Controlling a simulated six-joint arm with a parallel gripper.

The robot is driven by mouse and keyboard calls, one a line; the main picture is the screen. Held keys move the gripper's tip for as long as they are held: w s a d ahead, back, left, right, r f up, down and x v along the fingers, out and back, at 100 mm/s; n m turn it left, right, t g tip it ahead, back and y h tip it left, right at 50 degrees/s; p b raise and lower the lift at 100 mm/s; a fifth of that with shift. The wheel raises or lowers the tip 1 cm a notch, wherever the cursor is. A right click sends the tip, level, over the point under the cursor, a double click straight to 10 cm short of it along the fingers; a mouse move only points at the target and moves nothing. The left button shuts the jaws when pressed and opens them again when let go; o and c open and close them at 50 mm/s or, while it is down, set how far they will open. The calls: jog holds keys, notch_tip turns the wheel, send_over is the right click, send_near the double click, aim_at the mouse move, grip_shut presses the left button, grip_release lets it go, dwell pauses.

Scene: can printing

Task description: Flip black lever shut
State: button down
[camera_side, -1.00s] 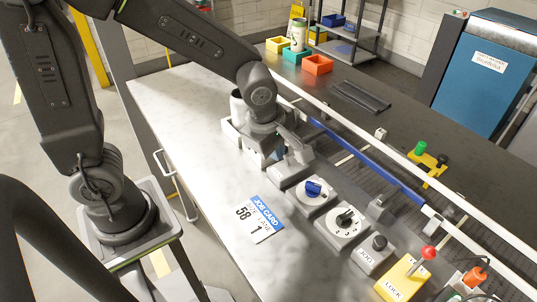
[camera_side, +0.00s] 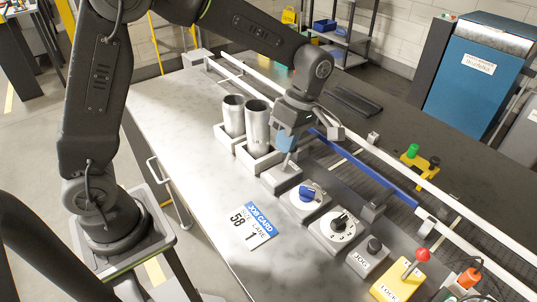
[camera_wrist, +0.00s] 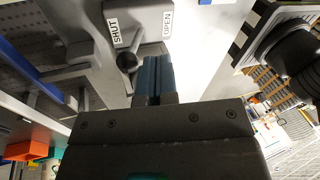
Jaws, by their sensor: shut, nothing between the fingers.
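The lever (camera_wrist: 127,61) is dark, with a round knob, on a grey box (camera_wrist: 152,18) labelled SHUT (camera_wrist: 127,34) and OPEN (camera_wrist: 169,25). In the wrist view the knob is on the SHUT-label side. In the side view the box (camera_side: 280,179) stands on the bench just below my gripper (camera_side: 285,146). My gripper is shut and empty, with blue fingertips. In the wrist view its fingertips (camera_wrist: 152,70) are just right of the knob, on the OPEN-label side. I cannot tell whether they touch the lever.
Two metal cans (camera_side: 233,115) (camera_side: 257,127) stand in grey holders left of my gripper. A blue dial (camera_side: 307,193), a black dial (camera_side: 340,224), a JOG button (camera_side: 374,244) and a yellow LOCK box (camera_side: 400,279) line up along the conveyor. A job card (camera_side: 250,227) lies on clear bench.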

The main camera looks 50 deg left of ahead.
jog(key=shift+r, duration=0.75)
notch_tip(320, 180, up, 12)
jog(key=d, duration=0.1)
jog(key=shift+w+f, duration=0.15)
jog(key=shift+w, duration=0.3)
